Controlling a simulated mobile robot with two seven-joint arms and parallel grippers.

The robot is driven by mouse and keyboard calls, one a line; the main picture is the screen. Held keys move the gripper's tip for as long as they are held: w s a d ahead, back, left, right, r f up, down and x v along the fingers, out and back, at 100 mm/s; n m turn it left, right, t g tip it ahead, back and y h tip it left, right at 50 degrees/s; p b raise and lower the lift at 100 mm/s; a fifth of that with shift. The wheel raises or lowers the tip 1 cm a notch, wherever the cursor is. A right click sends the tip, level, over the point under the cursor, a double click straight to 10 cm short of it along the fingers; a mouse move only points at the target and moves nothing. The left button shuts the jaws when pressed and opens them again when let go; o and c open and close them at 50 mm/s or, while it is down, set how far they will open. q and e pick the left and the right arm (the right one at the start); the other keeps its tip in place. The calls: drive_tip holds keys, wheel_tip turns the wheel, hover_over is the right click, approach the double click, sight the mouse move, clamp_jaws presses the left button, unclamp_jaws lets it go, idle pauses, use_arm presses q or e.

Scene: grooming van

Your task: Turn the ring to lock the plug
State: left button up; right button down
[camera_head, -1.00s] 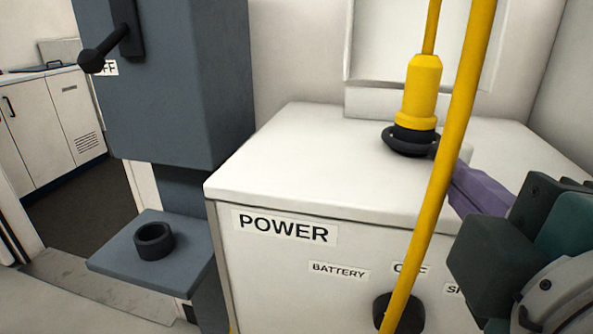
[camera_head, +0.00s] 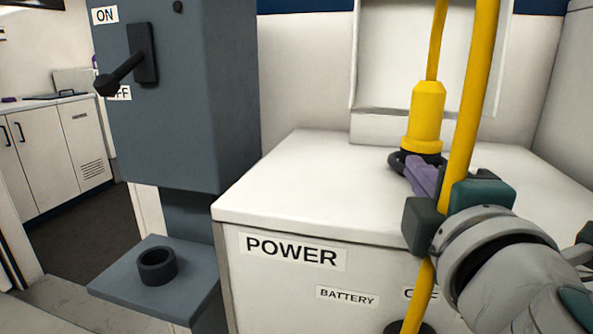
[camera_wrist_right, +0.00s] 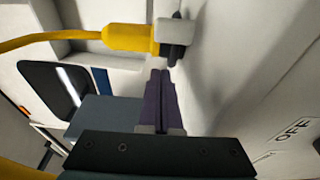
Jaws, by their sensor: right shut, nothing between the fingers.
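The yellow plug (camera_head: 427,118) stands upright on the white power cabinet's top, its cable rising from it. The black ring (camera_head: 397,161) is at its base, partly hidden by my fingers. My right gripper (camera_head: 418,172) has its purple fingers shut and empty, with the tips at the front of the ring; I cannot tell whether they touch it. In the right wrist view the closed fingers (camera_wrist_right: 160,76) point toward the plug's base, where the yellow plug (camera_wrist_right: 128,38) meets a pale collar and a dark part of the ring (camera_wrist_right: 174,54). My left gripper is out of view.
At left stands a grey switch box (camera_head: 190,110) with a black lever (camera_head: 125,72), above a shelf with a black round socket (camera_head: 157,266). The cabinet top's left part is clear.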

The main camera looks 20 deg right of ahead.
drive_tip(key=shift+s+d+f, duration=0.1)
drive_tip(key=shift+s+d, duration=1.1)
drive_tip(key=shift+d, duration=0.05)
drive_tip(key=shift+s+d, duration=0.2)
drive_tip(key=shift+d, duration=0.3)
drive_tip(key=shift+s+d, duration=0.2)
drive_tip(key=shift+d, duration=0.3)
drive_tip(key=shift+w, duration=0.1)
